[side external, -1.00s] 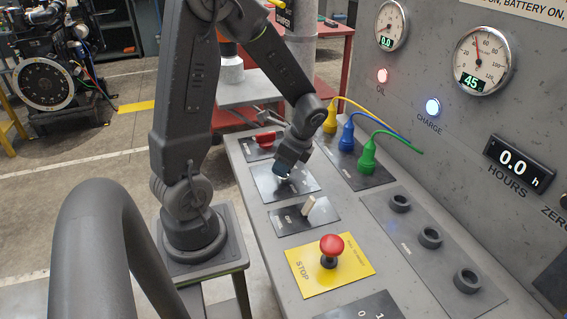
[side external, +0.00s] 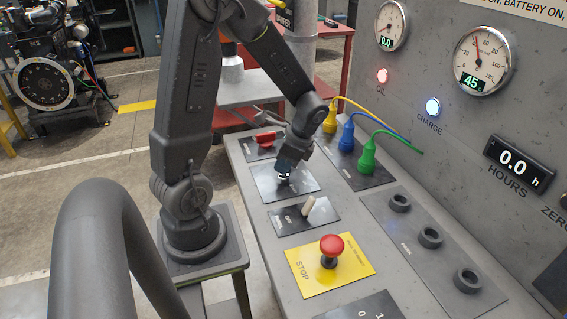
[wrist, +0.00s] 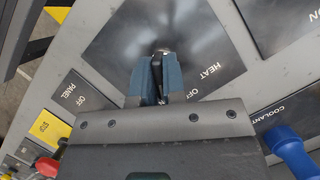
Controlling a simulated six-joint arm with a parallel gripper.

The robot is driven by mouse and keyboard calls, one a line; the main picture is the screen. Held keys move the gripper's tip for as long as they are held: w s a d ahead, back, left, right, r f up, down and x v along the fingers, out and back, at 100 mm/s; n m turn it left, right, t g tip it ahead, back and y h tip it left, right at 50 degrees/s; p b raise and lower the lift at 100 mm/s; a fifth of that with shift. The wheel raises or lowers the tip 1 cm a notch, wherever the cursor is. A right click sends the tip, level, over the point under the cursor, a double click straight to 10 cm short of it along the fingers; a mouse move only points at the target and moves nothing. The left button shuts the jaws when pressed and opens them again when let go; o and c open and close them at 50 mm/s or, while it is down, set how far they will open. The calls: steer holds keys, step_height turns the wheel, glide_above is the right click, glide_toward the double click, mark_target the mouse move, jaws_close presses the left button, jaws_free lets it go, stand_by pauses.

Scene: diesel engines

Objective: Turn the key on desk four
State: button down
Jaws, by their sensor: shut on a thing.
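The key (wrist: 159,62) shows as a small dark piece with a metal tip between the fingers in the wrist view. It stands on a dark plate (wrist: 110,40) whose lettering includes "HEAT" and "OFF". My gripper (wrist: 155,75) is shut on the key, with its blue-grey fingers on both sides of it. In the side view my gripper (side external: 287,168) points down at the same plate (side external: 264,185). There the fingers mostly hide the key. Its exact angle cannot be read.
A beige toggle switch (side external: 308,206) and a red stop button (side external: 332,246) stand nearer the camera. A red handle (side external: 265,138) is behind. Yellow, blue and green plugs (side external: 367,158) with cables stand to the right, before the grey gauge panel (side external: 520,110).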

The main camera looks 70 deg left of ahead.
steer(key=n+h, duration=0.2)
steer(key=n, duration=0.4)
stand_by(0.6)
steer(key=c, duration=1.2)
jaws_free()
steer(key=v, duration=1.3)
steer(key=shift+w+a+r, duration=0.2)
steer(key=shift+w+r, duration=0.1)
steer(key=shift+w, duration=0.15)
steer(key=shift+d, duration=0.1)
